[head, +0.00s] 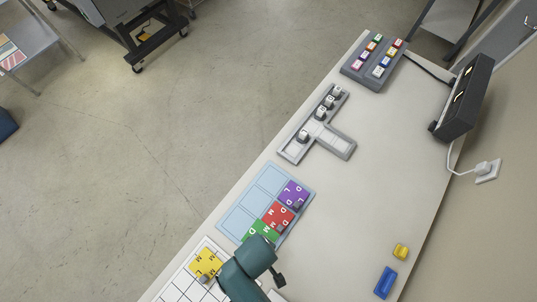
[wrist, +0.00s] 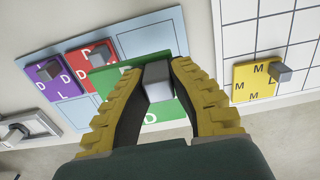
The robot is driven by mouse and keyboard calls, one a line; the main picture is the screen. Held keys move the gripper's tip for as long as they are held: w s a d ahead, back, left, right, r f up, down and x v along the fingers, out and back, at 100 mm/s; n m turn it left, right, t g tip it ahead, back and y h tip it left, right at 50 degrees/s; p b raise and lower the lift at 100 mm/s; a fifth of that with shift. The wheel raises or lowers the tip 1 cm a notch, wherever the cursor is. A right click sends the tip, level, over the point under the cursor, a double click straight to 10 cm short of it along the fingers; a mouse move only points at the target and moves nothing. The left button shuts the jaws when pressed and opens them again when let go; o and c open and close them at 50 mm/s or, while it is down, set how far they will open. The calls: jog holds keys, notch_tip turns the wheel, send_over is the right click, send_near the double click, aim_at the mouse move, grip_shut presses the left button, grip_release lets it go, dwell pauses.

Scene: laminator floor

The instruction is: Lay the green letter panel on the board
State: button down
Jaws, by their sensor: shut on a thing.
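My gripper (wrist: 158,75) is shut on the grey knob (wrist: 158,82) of the green letter panel (wrist: 105,80). In the head view the green panel (head: 262,231) lies over the lower end of the light blue board (head: 233,224), partly hidden by my arm. In the wrist view its edge overlaps the red panel; I cannot tell whether it touches the board. The board also shows in the wrist view (wrist: 148,38). A purple panel (head: 294,194) and a red panel (head: 278,214) lie on the board along its right side, the red one beside the green.
A white grid (head: 178,282) with a yellow letter panel (head: 206,262) lies just below the board. A grey T-shaped tray (head: 335,145) with several white blocks is above it. Blue (head: 385,282) and yellow (head: 401,251) pieces lie at right. The table's middle right is clear.

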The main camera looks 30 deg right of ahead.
jog(key=shift+d+f, duration=0.2)
jog(key=shift+d, duration=0.1)
jog(key=shift+s+a+f, duration=0.3)
jog(key=shift+a+f, duration=0.1)
jog(key=shift+a, duration=0.15)
notch_tip(320, 180, down, 9)
jog(key=shift+f+b, duration=0.1)
jog(key=shift+b, duration=0.8)
jog(key=c, duration=1.1)
grip_release()
jog(key=shift+f, duration=0.1)
